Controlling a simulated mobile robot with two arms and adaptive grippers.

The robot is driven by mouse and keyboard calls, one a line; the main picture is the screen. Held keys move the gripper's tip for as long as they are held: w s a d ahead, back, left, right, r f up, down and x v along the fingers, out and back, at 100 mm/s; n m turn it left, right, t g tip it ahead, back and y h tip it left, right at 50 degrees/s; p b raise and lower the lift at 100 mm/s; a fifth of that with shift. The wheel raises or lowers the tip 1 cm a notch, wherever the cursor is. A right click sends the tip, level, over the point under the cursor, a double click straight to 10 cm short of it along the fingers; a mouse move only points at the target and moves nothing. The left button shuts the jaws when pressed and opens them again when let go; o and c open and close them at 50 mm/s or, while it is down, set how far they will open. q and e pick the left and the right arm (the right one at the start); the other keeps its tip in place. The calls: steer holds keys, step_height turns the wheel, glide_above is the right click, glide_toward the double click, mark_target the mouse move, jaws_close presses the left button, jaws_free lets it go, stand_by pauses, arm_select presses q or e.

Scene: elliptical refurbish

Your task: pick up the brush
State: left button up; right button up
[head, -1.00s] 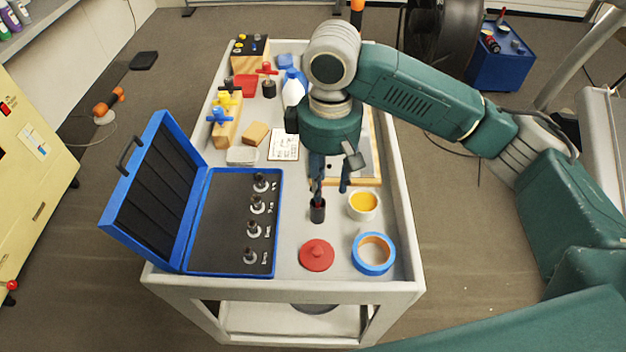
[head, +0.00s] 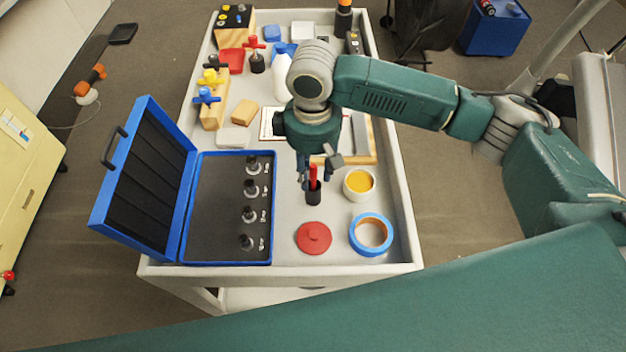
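A red-handled thing with a black lower part, which looks like the brush (head: 313,197), stands upright on the cart top, right of the open blue case. My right gripper (head: 312,177) points down over it, with its dark fingers on either side of the red handle. I cannot tell whether the fingers touch the handle. The handle's top is partly hidden by the gripper. My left gripper is out of view.
On the cart (head: 288,260), a yellow-filled cup (head: 360,181), blue tape roll (head: 354,242) and red lid (head: 314,238) lie close by. The blue case (head: 190,225) holds several knobbed pieces. A white bottle (head: 281,75) and wooden blocks (head: 245,112) stand farther back.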

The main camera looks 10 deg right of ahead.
step_height(320, 180, down, 2)
steer(key=shift+d+f, duration=0.1)
steer(key=shift+f, duration=0.15)
jaws_close()
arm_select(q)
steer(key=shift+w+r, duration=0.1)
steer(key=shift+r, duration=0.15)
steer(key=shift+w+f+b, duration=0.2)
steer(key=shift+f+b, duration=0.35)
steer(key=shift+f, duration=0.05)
arm_select(e)
step_height(320, 180, up, 20)
